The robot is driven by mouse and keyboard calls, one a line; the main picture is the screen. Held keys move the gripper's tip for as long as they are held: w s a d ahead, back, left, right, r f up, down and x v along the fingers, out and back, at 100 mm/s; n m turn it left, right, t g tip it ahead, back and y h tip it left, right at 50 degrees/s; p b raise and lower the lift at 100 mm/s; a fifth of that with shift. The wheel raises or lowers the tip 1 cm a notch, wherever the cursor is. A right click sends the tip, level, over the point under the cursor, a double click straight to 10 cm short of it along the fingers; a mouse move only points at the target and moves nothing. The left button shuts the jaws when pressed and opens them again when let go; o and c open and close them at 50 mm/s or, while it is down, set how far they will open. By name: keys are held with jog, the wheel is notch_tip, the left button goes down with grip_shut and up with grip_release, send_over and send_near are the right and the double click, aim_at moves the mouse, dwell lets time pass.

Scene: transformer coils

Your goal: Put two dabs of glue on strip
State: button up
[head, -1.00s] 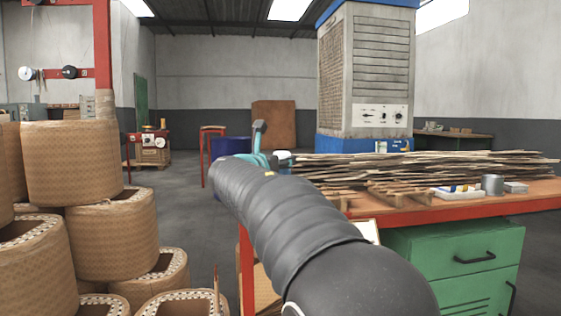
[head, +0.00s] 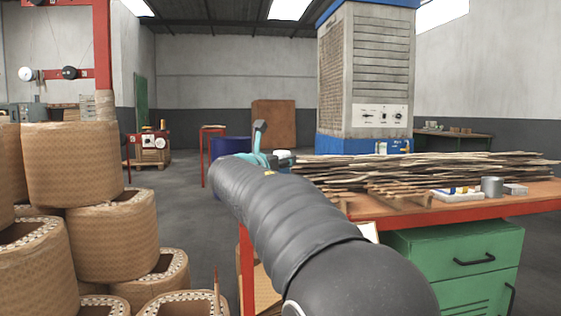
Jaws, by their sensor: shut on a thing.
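A long pile of thin brown strips (head: 450,168) lies across the red-edged bench at right. No single strip with glue on it can be made out. A grey cup (head: 492,187) stands at the front of the bench, and its contents do not show. Beside it is a small white tray (head: 457,197) with a blue and yellow item on it. My dark sleeved arm crosses the lower middle and covers the bench's left end. My gripper is hidden beyond the arm, so neither its fingers nor anything in them shows.
The red-edged bench (head: 430,216) has a green drawer cabinet (head: 455,258) below. Brown patterned coils (head: 72,165) are stacked at left. A large cooler (head: 366,75) stands behind. Grey floor is open between coils and bench.

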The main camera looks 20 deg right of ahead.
aim_at(281, 151)
jog(key=shift+r+p, duration=1.5)
jog(key=shift+r, duration=0.35)
